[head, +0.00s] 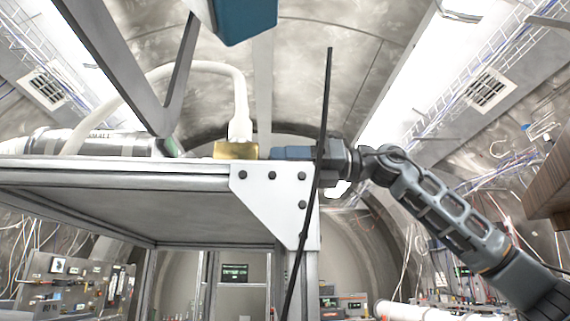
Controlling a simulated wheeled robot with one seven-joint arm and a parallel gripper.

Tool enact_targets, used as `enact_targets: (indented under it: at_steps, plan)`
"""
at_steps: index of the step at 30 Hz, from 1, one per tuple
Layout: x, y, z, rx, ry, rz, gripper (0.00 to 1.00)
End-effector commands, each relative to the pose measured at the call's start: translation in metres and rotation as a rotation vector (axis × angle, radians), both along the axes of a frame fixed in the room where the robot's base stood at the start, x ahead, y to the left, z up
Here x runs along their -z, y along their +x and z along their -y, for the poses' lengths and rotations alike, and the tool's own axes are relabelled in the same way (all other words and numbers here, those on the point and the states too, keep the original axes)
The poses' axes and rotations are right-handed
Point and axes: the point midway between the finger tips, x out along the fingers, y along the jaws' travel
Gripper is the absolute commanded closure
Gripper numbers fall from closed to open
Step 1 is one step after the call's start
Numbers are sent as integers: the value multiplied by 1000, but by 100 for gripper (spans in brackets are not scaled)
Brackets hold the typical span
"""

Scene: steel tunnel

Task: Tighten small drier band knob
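The small drier is a silver cylinder (95,143) lying on top of the metal frame at the left, with "SMALL" lettered on it. Its lower part is hidden by the frame's edge. I cannot make out a band or its knob; a dark post foot covers part of the cylinder's right end, where a bit of green shows. My gripper (282,153) reaches in from the right at the level of the frame top, with its blue-grey end close to a brass block (236,150). I see it edge-on, so its opening and any contact with the block are unclear.
A white hose (190,68) arches from the drier's side to the brass block. A thin black rod (312,180) crosses in front of my gripper. The frame's corner plate (274,190) lies just below it. A blue box-shaped part (245,18) hangs above. A wooden piece (552,190) is at far right.

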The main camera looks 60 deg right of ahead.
Motion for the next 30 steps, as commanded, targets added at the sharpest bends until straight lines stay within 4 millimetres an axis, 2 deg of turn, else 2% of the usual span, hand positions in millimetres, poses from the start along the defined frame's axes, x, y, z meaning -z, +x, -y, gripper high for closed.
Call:
enact_targets:
  at_steps: [1, 6, 16, 30]
  plan:
    - [0, 0, 0, 0, 0, 0, 49]
    - [0, 0, 0, 0, -1, 1, 33]
    - [1, -5, 4, 1, 0, 1, 33]
    - [1, -56, 45, 1, 0, 1, 33]
